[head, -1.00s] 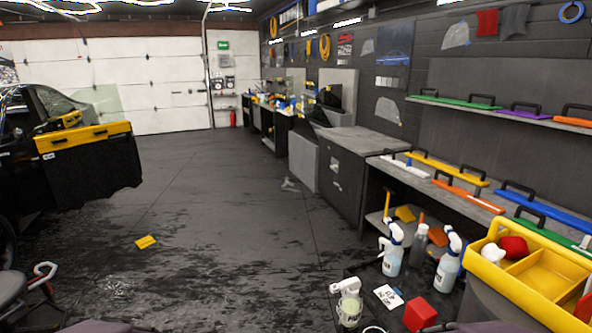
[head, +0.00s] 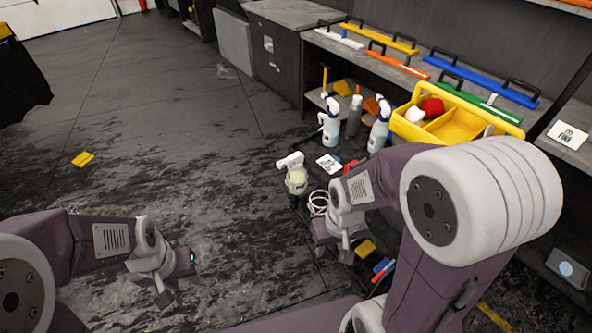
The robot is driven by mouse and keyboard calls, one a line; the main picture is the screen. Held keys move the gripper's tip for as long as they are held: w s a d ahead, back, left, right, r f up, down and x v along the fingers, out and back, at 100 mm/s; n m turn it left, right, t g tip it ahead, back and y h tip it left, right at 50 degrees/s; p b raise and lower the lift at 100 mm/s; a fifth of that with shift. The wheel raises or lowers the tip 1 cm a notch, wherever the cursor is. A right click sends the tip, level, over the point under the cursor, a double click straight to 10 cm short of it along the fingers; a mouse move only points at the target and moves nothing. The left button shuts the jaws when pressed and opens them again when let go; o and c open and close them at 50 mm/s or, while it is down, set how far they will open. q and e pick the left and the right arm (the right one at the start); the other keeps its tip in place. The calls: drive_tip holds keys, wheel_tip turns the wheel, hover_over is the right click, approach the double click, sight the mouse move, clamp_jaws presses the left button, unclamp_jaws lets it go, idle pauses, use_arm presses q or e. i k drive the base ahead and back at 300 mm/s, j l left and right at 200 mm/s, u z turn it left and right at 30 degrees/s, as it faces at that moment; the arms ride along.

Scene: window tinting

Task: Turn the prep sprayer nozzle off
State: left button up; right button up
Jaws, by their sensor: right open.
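A pump sprayer (head: 296,178) with a pale green tank and a white head stands on a dark low surface in the middle of the head view. Its nozzle end points left; its setting is too small to read. Two white-and-blue spray bottles, one on the left (head: 330,125) and one on the right (head: 379,130), stand behind it. My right gripper (head: 345,250) is open and empty, in front and to the right of the pump sprayer, apart from it. My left gripper (head: 166,294) hangs low at left over the floor, far from the sprayer; its jaw gap is unclear.
A yellow caddy (head: 455,122) stands behind my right arm. A yellow piece (head: 83,159) lies on the wet floor, otherwise open at left.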

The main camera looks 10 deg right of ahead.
sight(297, 173)
drive_tip(key=i+j, duration=0.3)
drive_tip(key=i, duration=0.25)
drive_tip(key=i+j, duration=0.35)
drive_tip(key=i, duration=0.15)
